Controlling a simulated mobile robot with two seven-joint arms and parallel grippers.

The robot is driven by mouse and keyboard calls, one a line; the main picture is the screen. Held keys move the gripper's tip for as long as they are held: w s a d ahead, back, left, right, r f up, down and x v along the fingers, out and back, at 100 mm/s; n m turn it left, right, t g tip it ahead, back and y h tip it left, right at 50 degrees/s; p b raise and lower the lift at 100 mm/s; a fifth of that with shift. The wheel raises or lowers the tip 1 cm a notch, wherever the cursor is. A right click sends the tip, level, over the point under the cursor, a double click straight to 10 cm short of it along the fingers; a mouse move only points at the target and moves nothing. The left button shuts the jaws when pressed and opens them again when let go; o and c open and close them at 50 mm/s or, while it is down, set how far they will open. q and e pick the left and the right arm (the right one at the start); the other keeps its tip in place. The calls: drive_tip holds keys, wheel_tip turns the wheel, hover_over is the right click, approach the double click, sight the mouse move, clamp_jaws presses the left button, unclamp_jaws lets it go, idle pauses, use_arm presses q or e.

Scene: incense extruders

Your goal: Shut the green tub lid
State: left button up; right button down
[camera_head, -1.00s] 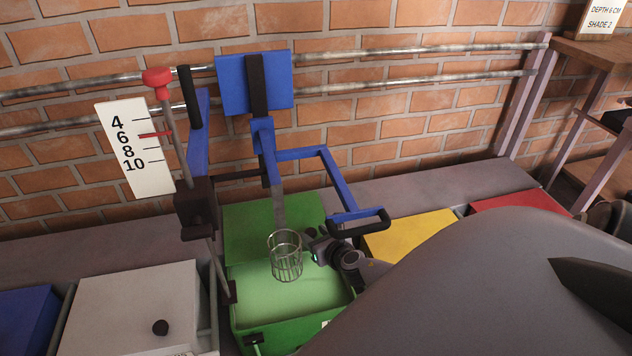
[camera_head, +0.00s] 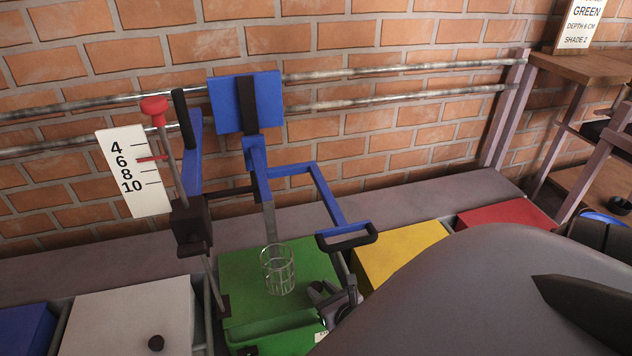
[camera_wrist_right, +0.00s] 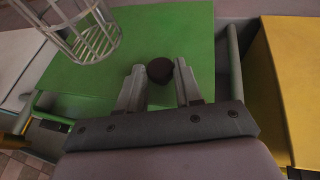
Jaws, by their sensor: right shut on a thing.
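The green tub lid (camera_head: 240,277) lies over the green tub (camera_head: 275,341), low and roughly flat in the head view. Whether its front edge touches the tub rim I cannot tell. My right gripper (camera_head: 333,293) is at the lid's right front. In the right wrist view, its two fingers (camera_wrist_right: 160,90) are shut on the dark round lid knob (camera_wrist_right: 159,70), with the green lid (camera_wrist_right: 180,35) beneath. A wire basket (camera_head: 278,269) hangs above the lid from the blue-armed frame (camera_head: 259,165). My left gripper is not in view.
A yellow lid (camera_head: 400,250) and a red lid (camera_head: 505,222) are to the right. A white lid (camera_head: 130,315) with a dark knob and a blue lid (camera_head: 25,325) are left. A depth scale (camera_head: 133,172) stands beside the frame. A sign (camera_head: 582,22) reads GREEN, DEPTH 6 CM, SHADE 2.

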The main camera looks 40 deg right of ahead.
drive_tip(key=s+a, duration=0.1)
drive_tip(key=s, duration=0.1)
drive_tip(key=s+a, duration=0.1)
drive_tip(key=s, duration=0.1)
drive_tip(key=shift+s+a, duration=0.15)
drive_tip(key=shift+a, duration=0.05)
drive_tip(key=shift+s+a, duration=0.15)
drive_tip(key=shift+s+f, duration=0.1)
drive_tip(key=c, duration=0.8)
unclamp_jaws()
drive_tip(key=shift+o, duration=0.2)
